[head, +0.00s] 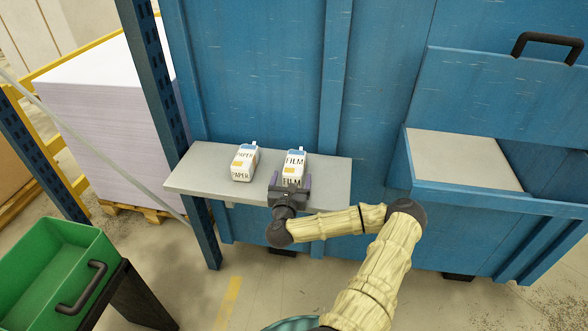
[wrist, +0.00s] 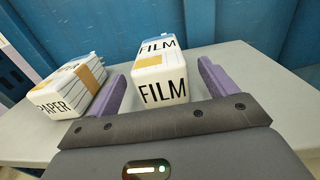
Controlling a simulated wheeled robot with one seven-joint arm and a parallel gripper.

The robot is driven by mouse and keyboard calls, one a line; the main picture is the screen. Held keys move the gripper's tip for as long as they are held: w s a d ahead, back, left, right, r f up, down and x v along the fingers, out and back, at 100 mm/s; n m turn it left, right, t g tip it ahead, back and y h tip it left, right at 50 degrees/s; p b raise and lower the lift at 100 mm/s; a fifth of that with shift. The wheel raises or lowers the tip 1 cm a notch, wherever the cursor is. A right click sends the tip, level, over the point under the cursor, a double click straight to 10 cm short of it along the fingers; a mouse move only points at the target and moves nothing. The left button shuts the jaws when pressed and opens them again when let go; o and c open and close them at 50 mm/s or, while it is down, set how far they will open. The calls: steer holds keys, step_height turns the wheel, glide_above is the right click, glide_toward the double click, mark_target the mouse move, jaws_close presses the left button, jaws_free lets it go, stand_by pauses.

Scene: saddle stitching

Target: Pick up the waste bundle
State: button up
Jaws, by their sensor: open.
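Two waste bundles lie on a grey shelf (head: 330,183). The bundle marked PAPER (head: 243,163) is at the left, and the bundle marked FILM (head: 293,164) is to its right. My gripper (head: 290,183) is open at the near end of the FILM bundle. In the wrist view, the FILM bundle (wrist: 160,75) is ahead of the palm, between the two purple fingers of my gripper (wrist: 165,88), with a gap on each side. The PAPER bundle (wrist: 75,88) is outside the left finger, close to it.
A blue container wall (head: 265,70) rises behind the shelf. A blue post (head: 160,100) stands at the shelf's left. A blue hopper with a handled flap (head: 500,95) is at the right. A green bin (head: 60,255) is at lower left, and a paper stack (head: 110,110) is behind it.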

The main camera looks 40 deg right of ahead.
mark_target(294, 168)
steer(key=shift+p+x, duration=0.35)
steer(key=shift+x, duration=2.6)
steer(key=shift+s, duration=0.1)
steer(key=shift+c, duration=0.7)
steer(key=c, duration=1)
